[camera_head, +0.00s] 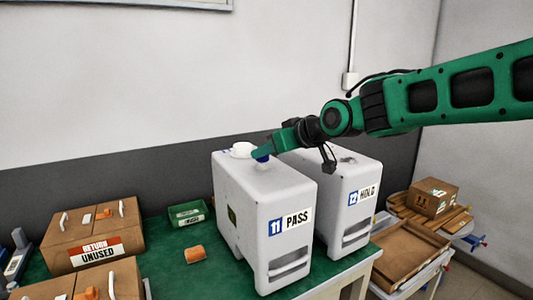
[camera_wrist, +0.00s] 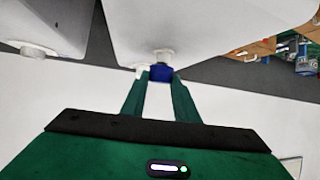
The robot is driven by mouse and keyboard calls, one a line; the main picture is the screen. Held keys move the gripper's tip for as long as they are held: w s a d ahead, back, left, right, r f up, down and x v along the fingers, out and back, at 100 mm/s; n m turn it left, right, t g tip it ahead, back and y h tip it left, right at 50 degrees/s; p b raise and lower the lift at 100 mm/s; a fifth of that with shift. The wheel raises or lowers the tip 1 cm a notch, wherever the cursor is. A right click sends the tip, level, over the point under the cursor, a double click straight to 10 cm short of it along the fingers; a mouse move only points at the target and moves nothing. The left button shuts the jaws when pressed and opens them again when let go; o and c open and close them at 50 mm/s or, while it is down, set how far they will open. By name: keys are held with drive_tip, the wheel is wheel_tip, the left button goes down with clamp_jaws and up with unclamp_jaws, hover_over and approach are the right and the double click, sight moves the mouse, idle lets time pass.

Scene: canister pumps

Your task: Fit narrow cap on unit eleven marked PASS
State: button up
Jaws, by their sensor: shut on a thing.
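Unit eleven (camera_head: 245,215), a white canister labelled "11 PASS", stands on the green bench. A wide white cap (camera_head: 242,149) sits on its top. My gripper (camera_head: 262,153) is at its top beside that cap, shut on a small blue cap (camera_wrist: 160,73), the narrow cap. In the wrist view, my gripper (camera_wrist: 160,78) has its fingertips either side of the blue cap, which lines up with a white neck (camera_wrist: 163,55) on a canister. The blue cap appears to meet the neck; I cannot tell whether it is seated. The fingers partly hide it in the head view.
Unit twelve (camera_head: 350,205), labelled "12 HOLD", stands close at the right. An empty brown tray (camera_head: 408,255) lies right of the bench.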

drive_tip(key=shift+f, duration=0.9)
idle(0.6)
drive_tip(key=o, duration=1.5)
drive_tip(key=shift+r, duration=0.1)
drive_tip(key=shift+r, duration=4.4)
